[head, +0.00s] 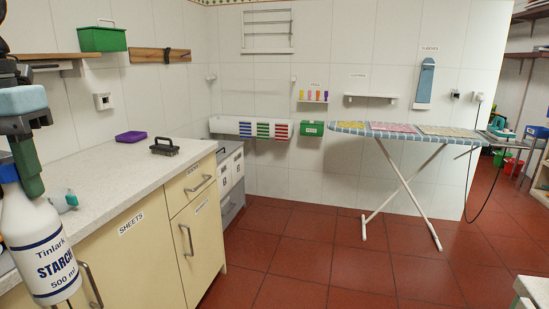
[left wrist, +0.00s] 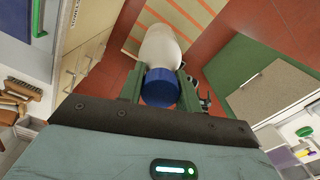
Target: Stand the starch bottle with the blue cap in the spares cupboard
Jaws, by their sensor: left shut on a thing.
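My left gripper (head: 26,168) is shut on the starch bottle (head: 36,250) at the left edge of the head view. The bottle is white with a "STARCH 500 ml" label and hangs slightly tilted in front of the counter. Its blue cap (head: 8,168) is partly hidden by the gripper. In the left wrist view, the green fingers of the left gripper (left wrist: 160,92) flank the blue cap (left wrist: 160,84), with the white bottle (left wrist: 160,46) beyond. Cream cupboard doors stand under the counter; one reads "SHEETS" (head: 140,255). The narrower door (head: 200,240) has a label too small to read. My right gripper is not in view.
An ironing board (head: 405,130) stands on the right against the wall. The red tiled floor (head: 310,255) between is clear.

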